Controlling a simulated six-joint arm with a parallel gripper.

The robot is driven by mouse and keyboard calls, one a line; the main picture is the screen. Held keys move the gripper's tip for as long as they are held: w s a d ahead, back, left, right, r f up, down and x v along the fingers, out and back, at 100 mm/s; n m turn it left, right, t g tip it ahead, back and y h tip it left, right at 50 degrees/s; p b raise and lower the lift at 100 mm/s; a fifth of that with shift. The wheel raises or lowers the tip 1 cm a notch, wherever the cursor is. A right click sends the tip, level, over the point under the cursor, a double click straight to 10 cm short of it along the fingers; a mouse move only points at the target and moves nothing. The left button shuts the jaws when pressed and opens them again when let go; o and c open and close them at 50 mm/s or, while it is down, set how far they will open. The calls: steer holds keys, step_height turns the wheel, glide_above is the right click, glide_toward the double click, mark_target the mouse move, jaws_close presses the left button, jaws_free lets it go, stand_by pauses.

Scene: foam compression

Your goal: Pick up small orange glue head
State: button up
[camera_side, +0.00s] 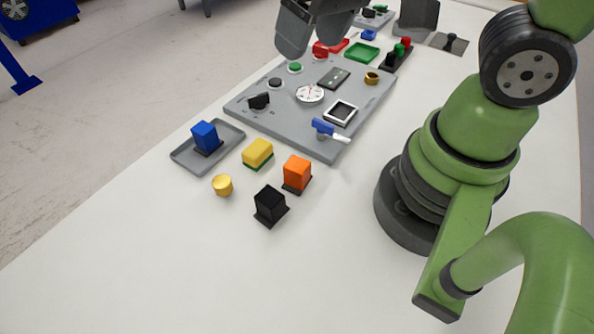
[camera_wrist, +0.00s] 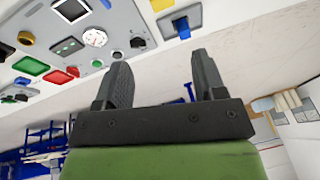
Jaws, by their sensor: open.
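The orange glue head (camera_side: 297,171) is a small upright orange block on a dark base. In the side view it stands on the white table, right of the yellow-and-green block and behind the black block. I cannot make it out in the wrist view. My gripper (camera_side: 316,38) is at the top of the side view, partly cut off, above the far part of the grey panel and well away from the orange block. In the wrist view my gripper (camera_wrist: 160,62) has its two dark fingers spread apart with nothing between them.
The grey panel (camera_side: 290,118) carries a gauge, buttons and a blue-handled switch (camera_side: 323,127). A blue block (camera_side: 205,136) stands in a grey tray (camera_side: 178,156). A yellow-and-green block (camera_side: 258,151), gold knob (camera_side: 222,185) and black block (camera_side: 270,204) stand nearby. The front table is clear.

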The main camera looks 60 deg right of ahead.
mark_target(297, 164)
steer(key=a+f+n+g, duration=0.1)
steer(key=f, duration=0.3)
steer(key=a+f+n+g, duration=0.1)
steer(key=f, duration=0.3)
steer(key=a+f+g+h, duration=0.1)
steer(key=f, duration=0.3)
steer(key=shift+w+a+f+n, duration=0.1)
steer(key=shift+w+f+n, duration=0.05)
steer(key=shift+n, duration=0.25)
steer(key=shift+f, duration=5)
steer(key=c, duration=1.1)
steer(key=shift+r, duration=0.1)
